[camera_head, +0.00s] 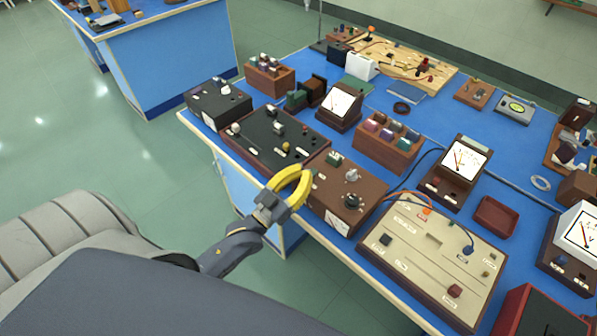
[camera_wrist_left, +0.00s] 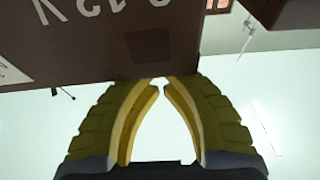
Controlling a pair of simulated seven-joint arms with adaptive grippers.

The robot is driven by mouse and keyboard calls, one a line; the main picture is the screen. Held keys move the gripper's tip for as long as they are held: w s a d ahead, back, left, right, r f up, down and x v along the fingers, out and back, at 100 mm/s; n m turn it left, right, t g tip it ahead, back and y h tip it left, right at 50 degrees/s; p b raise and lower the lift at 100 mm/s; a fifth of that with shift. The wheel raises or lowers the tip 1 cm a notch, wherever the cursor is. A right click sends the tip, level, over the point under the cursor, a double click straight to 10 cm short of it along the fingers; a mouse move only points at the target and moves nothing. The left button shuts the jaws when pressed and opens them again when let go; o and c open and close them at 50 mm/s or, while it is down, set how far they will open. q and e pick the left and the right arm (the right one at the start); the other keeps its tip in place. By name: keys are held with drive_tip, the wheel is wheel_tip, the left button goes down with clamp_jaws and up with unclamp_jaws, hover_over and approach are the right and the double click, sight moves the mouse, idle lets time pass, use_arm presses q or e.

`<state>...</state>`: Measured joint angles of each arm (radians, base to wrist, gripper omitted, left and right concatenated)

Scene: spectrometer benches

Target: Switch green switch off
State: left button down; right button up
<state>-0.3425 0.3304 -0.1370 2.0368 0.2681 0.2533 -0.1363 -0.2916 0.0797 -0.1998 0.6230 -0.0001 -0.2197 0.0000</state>
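A brown box (camera_head: 346,190) stands at the near edge of the blue bench in the head view, with a small green part (camera_head: 333,158), likely the green switch, on its top. A pale knob and a dark knob are also on its top. My left gripper (camera_head: 306,174) is at the box's left end, its yellow fingers curved together with tips almost meeting and nothing between them. In the left wrist view the fingertips (camera_wrist_left: 160,83) are close to the edge of a brown box (camera_wrist_left: 120,45) with white lettering; contact cannot be told. The switch is not seen there. My right gripper is out of view.
A black-topped box (camera_head: 262,137) with knobs stands just left of the brown box. A beige panel (camera_head: 405,245) with wires lies to its right. A rack of coloured blocks (camera_head: 385,152) and a meter (camera_head: 340,104) stand behind. Open floor lies left of the bench.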

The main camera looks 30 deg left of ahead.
use_arm(q)
drive_tip(key=shift+r, duration=0.4)
drive_tip(key=r, duration=0.3)
drive_tip(key=shift+s+a+r, duration=0.1)
drive_tip(key=shift+s+r, duration=0.15)
drive_tip(key=shift+s, duration=0.1)
drive_tip(key=f+v, duration=0.2)
drive_tip(key=v, duration=0.7)
drive_tip(key=shift+f, duration=0.2)
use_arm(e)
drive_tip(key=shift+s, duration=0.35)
